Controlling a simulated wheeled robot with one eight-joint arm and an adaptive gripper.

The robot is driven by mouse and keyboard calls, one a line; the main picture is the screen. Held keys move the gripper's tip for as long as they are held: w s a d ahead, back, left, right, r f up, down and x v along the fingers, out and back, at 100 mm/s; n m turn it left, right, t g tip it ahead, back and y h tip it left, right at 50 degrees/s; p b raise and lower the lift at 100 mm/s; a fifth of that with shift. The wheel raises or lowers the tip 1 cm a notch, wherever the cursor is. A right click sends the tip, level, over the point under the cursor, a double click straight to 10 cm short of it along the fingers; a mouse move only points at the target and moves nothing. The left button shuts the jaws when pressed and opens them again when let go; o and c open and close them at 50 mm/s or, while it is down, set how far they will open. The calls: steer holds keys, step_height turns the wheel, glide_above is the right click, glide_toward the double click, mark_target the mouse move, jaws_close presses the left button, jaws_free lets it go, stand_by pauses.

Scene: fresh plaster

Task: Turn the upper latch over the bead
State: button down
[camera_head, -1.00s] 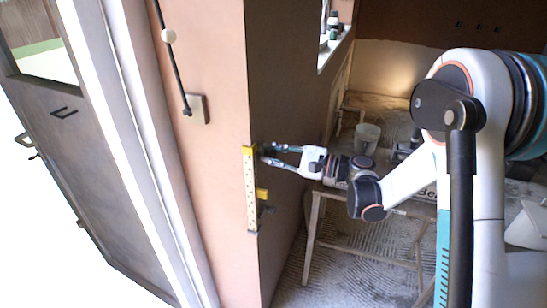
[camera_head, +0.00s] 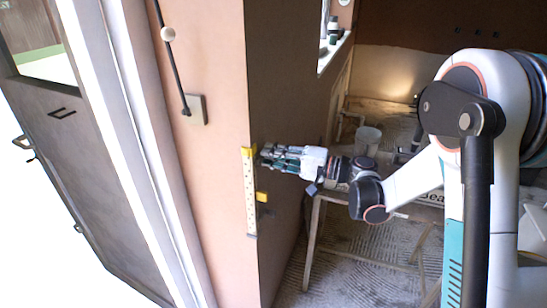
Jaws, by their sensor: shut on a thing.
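The bead (camera_head: 250,195) is a pale, upright perforated strip on the outside corner of the wall. Its top end (camera_head: 248,151) is yellow. My gripper (camera_head: 266,155) is at the upper end of the bead, just right of the corner on the dark wall face. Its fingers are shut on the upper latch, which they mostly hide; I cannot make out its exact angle. The lower latch shows as a yellow piece (camera_head: 262,197) beside the bead, with a dark part (camera_head: 264,211) below it.
A trestle (camera_head: 312,235) stands right of the corner, below my arm. A bucket (camera_head: 368,139) is behind. A door (camera_head: 75,140) is at left.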

steer(key=shift+n, duration=0.6)
steer(key=shift+s+f, duration=0.1)
steer(key=c, duration=1.4)
jaws_free()
steer(key=v, duration=1.2)
